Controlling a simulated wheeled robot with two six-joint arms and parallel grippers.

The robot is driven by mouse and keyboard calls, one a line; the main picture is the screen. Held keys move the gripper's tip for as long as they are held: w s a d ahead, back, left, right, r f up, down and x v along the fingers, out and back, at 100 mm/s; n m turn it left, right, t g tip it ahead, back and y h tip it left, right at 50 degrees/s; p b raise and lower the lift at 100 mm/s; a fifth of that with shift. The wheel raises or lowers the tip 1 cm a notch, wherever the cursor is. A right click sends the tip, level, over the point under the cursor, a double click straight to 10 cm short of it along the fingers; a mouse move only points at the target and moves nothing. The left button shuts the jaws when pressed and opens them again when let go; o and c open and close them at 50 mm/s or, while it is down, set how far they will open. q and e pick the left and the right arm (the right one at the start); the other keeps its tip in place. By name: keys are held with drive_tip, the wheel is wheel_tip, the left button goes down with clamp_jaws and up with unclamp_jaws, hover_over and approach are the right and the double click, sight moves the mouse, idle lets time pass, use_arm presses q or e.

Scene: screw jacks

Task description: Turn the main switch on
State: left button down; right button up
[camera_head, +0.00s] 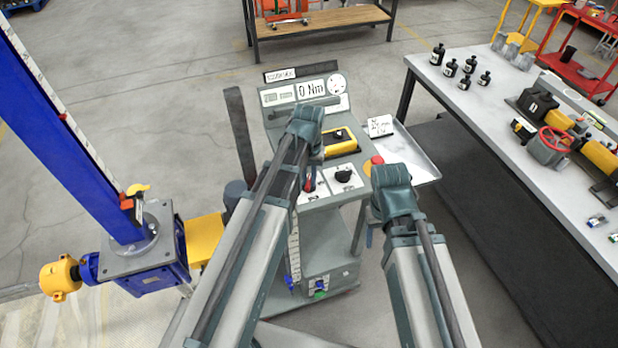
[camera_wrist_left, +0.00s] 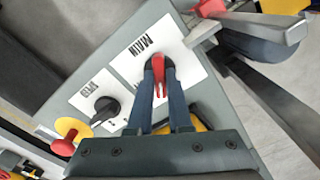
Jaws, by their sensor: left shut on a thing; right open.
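The main switch is a red handle (camera_wrist_left: 158,76) on a white plate lettered MAIN (camera_wrist_left: 128,62) in the left wrist view. My left gripper (camera_wrist_left: 160,88) is shut on this handle, one dark finger on each side. In the head view my left gripper (camera_head: 309,182) reaches down to the console panel, where the handle shows only as a little red between the fingers. On and off marks cannot be read. My right gripper (camera_head: 371,222) is right of the console, mostly hidden by its own wrist; it is open and apart from the switch.
A black speed knob (camera_wrist_left: 105,106) and a red button on yellow (camera_wrist_left: 69,131) sit beside the main switch. A display (camera_head: 310,89) reads 0 Nm. A yellow-black device (camera_head: 341,142) lies behind. A blue column (camera_head: 75,125) stands left; a workbench (camera_head: 508,92) stands right.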

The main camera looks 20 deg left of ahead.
sight(309, 180)
use_arm(q)
drive_tip(key=n, duration=0.6)
drive_tip(key=shift+n, duration=0.3)
idle(0.4)
drive_tip(key=c, duration=0.8)
unclamp_jaws()
drive_tip(key=shift+c, duration=0.2)
drive_tip(key=shift+r, duration=0.15)
wheel_tip(309, 180, up, 14)
drive_tip(key=p, duration=1.3)
drive_tip(key=shift+f+p, duration=0.25)
drive_tip(key=shift+p, duration=0.15)
